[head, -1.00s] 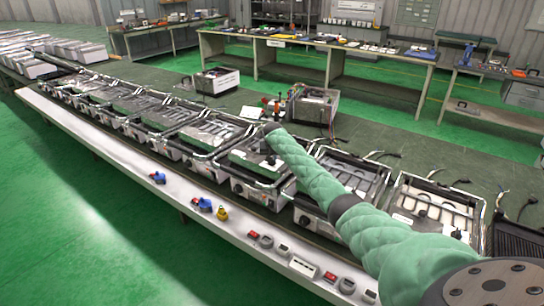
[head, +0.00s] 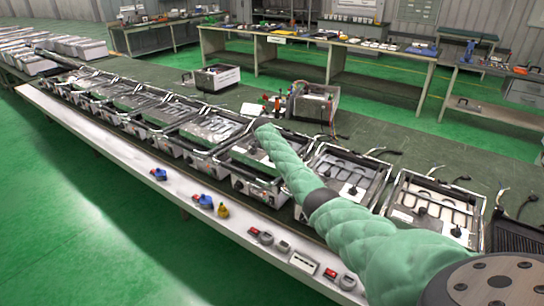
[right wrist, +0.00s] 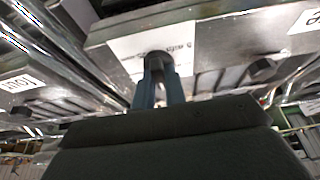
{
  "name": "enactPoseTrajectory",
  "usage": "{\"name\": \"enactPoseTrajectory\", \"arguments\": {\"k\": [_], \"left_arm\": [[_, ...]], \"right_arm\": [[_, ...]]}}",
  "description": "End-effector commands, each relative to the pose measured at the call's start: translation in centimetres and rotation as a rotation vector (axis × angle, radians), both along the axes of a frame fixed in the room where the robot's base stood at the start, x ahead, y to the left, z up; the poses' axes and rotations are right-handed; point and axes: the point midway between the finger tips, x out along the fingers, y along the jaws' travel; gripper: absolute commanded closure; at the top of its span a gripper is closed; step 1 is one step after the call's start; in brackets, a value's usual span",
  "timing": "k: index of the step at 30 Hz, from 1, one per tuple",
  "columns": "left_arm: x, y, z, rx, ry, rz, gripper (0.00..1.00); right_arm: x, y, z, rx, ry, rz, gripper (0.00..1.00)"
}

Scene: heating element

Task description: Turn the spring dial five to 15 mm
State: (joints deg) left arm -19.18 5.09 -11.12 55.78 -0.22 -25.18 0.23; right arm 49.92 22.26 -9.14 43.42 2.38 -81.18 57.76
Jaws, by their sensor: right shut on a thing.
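In the right wrist view a dark round dial (right wrist: 158,60) sits on the metal face of a unit, over a white label (right wrist: 130,48) whose print is hard to read. My right gripper (right wrist: 158,80) is shut on this dial, one blue-grey finger at each side. The dial's pointer and the scale setting cannot be made out. In the head view my right arm, in a green sleeve, reaches in from the right over the row of metal heating units (head: 262,158); its gripper cannot be made out there. My left gripper is not in view.
A second dark knob (right wrist: 262,68) is to the right on the same face. A white ledge (head: 130,152) runs before the units, carrying blue parts (head: 204,201), a yellow part (head: 223,211) and several small switches and knobs. Loose cables lie behind the units.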

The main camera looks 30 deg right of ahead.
Motion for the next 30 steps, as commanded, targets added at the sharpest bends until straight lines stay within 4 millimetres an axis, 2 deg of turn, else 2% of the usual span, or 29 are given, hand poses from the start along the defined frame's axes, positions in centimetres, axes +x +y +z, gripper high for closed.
{"name": "enactPoseTrajectory", "arguments": {"k": [14, 15, 17, 18, 26, 30], "left_arm": [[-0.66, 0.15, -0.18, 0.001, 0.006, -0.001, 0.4], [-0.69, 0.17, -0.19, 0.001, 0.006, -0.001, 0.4], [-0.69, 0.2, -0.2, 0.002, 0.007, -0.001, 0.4], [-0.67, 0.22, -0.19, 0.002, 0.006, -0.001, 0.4], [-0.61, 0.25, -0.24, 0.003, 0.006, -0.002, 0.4], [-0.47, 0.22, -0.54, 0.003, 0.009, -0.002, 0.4]], "right_arm": [[0.11, -0.08, 0.27, -0.002, -0.003, -0.011, 1.0], [0.11, -0.08, 0.27, -0.002, -0.003, -0.011, 0.79], [0.1, -0.07, 0.25, -0.002, -0.003, -0.011, 0.68], [0.09, -0.06, 0.21, -0.001, -0.003, -0.011, 0.65], [0.04, -0.01, 0.11, -0.001, -0.001, -0.01, 0.65], [0.0, 0.29, 0.69, -0.001, -0.003, -0.01, 0.65]]}}
